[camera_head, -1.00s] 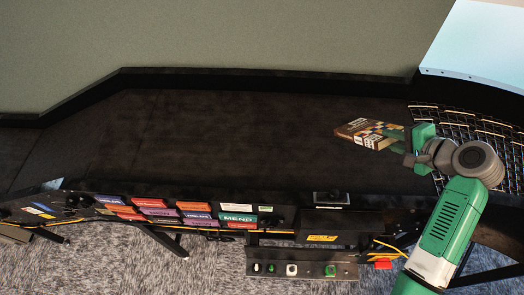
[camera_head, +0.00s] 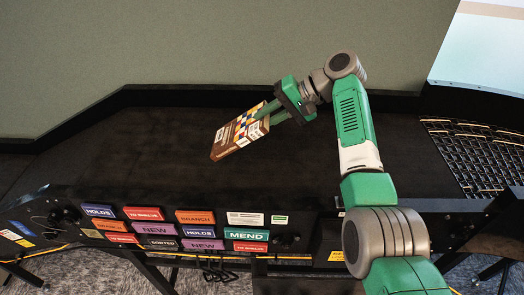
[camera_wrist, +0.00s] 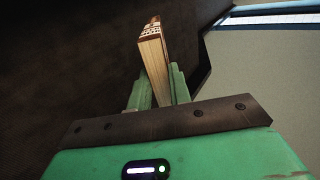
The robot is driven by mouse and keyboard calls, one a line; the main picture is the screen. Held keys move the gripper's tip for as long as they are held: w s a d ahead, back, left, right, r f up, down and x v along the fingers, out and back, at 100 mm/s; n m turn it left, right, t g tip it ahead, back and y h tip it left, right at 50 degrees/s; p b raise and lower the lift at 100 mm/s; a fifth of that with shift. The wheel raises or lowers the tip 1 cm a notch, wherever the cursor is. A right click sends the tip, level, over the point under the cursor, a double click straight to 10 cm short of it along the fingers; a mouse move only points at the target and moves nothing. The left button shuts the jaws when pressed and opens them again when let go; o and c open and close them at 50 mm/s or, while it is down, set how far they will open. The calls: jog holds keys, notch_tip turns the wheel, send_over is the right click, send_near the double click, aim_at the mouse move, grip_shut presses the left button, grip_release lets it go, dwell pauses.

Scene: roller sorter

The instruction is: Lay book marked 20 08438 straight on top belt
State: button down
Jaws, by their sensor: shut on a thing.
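A book (camera_head: 236,134) with a brown cover and a colourful checked pattern is held tilted over the dark top belt (camera_head: 150,140) in the head view. My gripper (camera_head: 268,112) is shut on one end of it, and the other end points down and left. In the wrist view the book (camera_wrist: 153,55) stands edge-on between the green fingers (camera_wrist: 158,90), with its pages and a printed label showing. The number on the label is too small to read. I cannot tell whether the book's lower end touches the belt.
A panel of coloured labels such as HOLDS and MEND (camera_head: 247,234) runs along the belt's near side. A black rail (camera_head: 200,92) edges the far side. A roller section (camera_head: 475,150) lies at the right. The belt left of the book is clear.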

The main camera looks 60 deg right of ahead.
notch_tip(320, 180, down, 9)
jog(key=shift+b, duration=0.4)
jog(key=shift+f, duration=0.15)
jog(key=c, duration=1.3)
grip_release()
jog(key=v, duration=1.2)
jog(key=shift+r+p, duration=0.2)
jog(key=shift+p, duration=0.15)
jog(key=shift+w, duration=0.1)
